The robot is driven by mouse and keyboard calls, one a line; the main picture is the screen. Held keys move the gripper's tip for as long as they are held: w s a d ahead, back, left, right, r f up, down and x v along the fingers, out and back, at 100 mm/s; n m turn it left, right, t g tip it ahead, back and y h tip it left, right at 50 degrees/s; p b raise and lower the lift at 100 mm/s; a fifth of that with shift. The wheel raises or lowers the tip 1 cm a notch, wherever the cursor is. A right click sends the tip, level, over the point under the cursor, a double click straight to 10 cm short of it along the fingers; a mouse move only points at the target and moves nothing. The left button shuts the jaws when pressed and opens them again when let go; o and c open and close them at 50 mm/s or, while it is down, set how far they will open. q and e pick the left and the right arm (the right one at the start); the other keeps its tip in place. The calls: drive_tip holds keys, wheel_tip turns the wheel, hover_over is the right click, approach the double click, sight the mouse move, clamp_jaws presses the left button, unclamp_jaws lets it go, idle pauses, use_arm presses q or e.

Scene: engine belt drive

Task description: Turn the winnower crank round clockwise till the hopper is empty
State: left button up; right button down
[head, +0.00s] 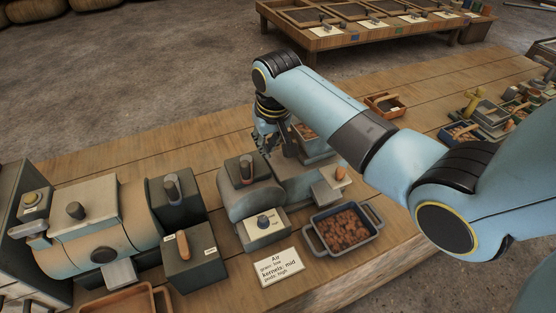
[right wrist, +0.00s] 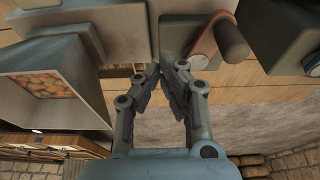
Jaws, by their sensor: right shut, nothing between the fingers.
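The winnower (head: 235,200) is a blue-grey machine on the wooden bench. Its hopper (head: 318,150) is partly behind my right arm; brown pieces show inside it, also in the right wrist view (right wrist: 52,83). A dark crank handle (right wrist: 232,40) beside a red-rimmed disc shows at the upper right of the wrist view. In the head view it appears to be the dark lever (head: 247,167) on the winnower's box. My right gripper (head: 266,145) is shut and empty, between hopper and crank, apart from the handle; its fingertips (right wrist: 167,68) nearly meet. My left gripper is out of view.
A handled pan of brown pieces (head: 345,228) stands in front of the winnower. An air dial (head: 263,221) and a card (head: 279,268) reading "kernels: mid" are nearby. A larger drum machine (head: 100,240) stands to the left. The bench behind the winnower is mostly clear.

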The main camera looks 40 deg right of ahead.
wheel_tip(320, 180, up, 7)
idle(0.5)
drive_tip(key=shift+f, duration=0.15)
